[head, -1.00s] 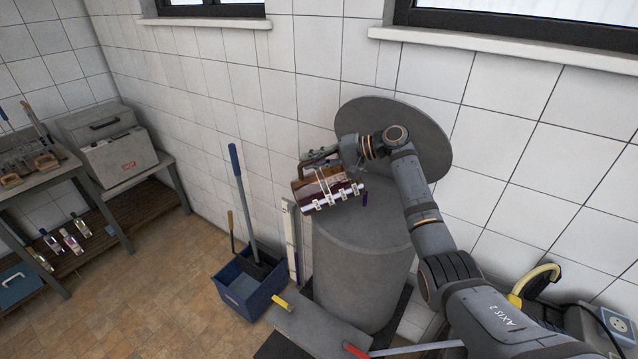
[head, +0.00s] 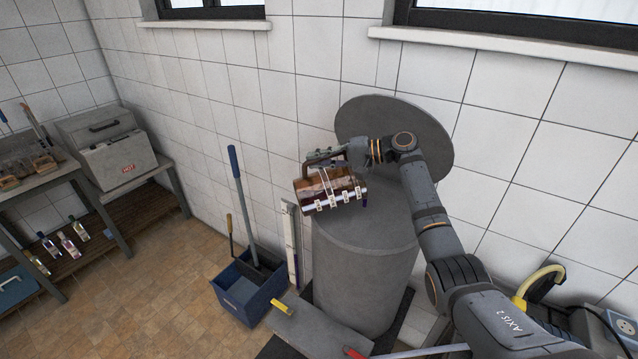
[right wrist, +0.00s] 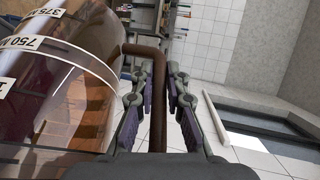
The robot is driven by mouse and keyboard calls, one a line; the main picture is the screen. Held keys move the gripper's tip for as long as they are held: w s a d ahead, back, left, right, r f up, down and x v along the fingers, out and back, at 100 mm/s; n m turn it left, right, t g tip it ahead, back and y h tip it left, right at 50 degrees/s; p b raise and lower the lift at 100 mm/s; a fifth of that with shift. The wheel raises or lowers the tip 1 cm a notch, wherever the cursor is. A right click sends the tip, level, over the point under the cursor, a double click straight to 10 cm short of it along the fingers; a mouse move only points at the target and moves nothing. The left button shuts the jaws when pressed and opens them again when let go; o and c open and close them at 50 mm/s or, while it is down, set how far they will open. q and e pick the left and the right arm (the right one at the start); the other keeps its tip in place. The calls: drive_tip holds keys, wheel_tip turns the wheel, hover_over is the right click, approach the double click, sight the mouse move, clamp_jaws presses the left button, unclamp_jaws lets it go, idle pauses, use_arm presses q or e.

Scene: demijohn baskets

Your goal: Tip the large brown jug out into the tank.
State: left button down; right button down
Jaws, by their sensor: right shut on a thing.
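The large brown jug (head: 326,188) is see-through, with white measuring labels and a brown handle. It is tilted well over, held in the air above the top of the grey cylindrical tank (head: 362,280). My right gripper (head: 335,156) is shut on its handle. In the right wrist view the jug (right wrist: 60,85) fills the left side, and its brown handle (right wrist: 158,95) runs between the fingers of my right gripper (right wrist: 160,88). Whether liquid is leaving the jug cannot be told. The tank's opening is partly hidden by the jug and arm. My left gripper is out of view.
A round grey lid (head: 425,135) stands upright behind the tank, near the tiled wall. A blue bucket (head: 246,290) with long-handled tools is left of the tank. A grey board (head: 310,325) lies in front. Benches with bottles stand at far left.

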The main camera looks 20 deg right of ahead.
drive_tip(key=shift+r, duration=0.15)
drive_tip(key=shift+d, duration=0.2)
drive_tip(key=shift+d+r+y+b, duration=0.35)
drive_tip(key=shift+d+y+b, duration=0.1)
drive_tip(key=shift+b, duration=0.15)
drive_tip(key=shift+d+r+t, duration=0.2)
drive_tip(key=shift+t, duration=0.1)
